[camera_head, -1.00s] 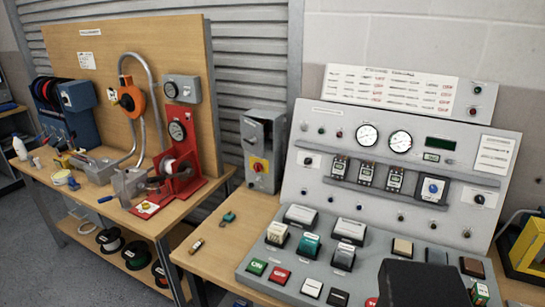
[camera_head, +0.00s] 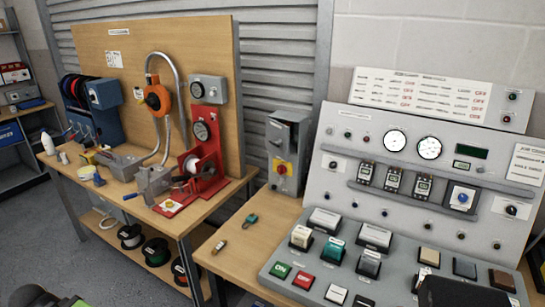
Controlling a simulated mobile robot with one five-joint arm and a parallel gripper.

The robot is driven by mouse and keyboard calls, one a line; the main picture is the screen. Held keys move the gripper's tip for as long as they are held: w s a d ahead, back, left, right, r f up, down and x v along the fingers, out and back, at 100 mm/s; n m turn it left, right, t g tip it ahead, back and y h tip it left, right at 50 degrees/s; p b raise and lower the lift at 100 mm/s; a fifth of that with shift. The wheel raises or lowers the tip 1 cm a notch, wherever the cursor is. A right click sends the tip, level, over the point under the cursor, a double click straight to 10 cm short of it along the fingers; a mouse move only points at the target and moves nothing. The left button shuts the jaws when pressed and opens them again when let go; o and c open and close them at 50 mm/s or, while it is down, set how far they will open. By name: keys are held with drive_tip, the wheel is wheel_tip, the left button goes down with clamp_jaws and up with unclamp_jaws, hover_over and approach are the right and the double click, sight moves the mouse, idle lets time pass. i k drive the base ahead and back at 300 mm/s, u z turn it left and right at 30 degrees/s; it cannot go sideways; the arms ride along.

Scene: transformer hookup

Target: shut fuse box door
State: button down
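The likely fuse box is a grey metal box (camera_head: 289,150) with a red and yellow rotary switch (camera_head: 282,168) low on its front. It stands upright at the back of the right-hand bench, against the ribbed shutter. Its front is seen at an angle, and I cannot tell whether its door is fully shut or ajar. I cannot make out my gripper in this view, and nothing is seen touching the box.
A sloped control console (camera_head: 420,180) with dials and buttons stands right of the box. A loose green-topped part (camera_head: 251,219) lies on the bench (camera_head: 233,237). A red stand (camera_head: 205,155) is on the left bench. Dark blocky shapes sit at the bottom corners.

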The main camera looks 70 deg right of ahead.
sight(275, 131)
drive_tip(key=i, duration=0.9)
drive_tip(key=z, duration=0.05)
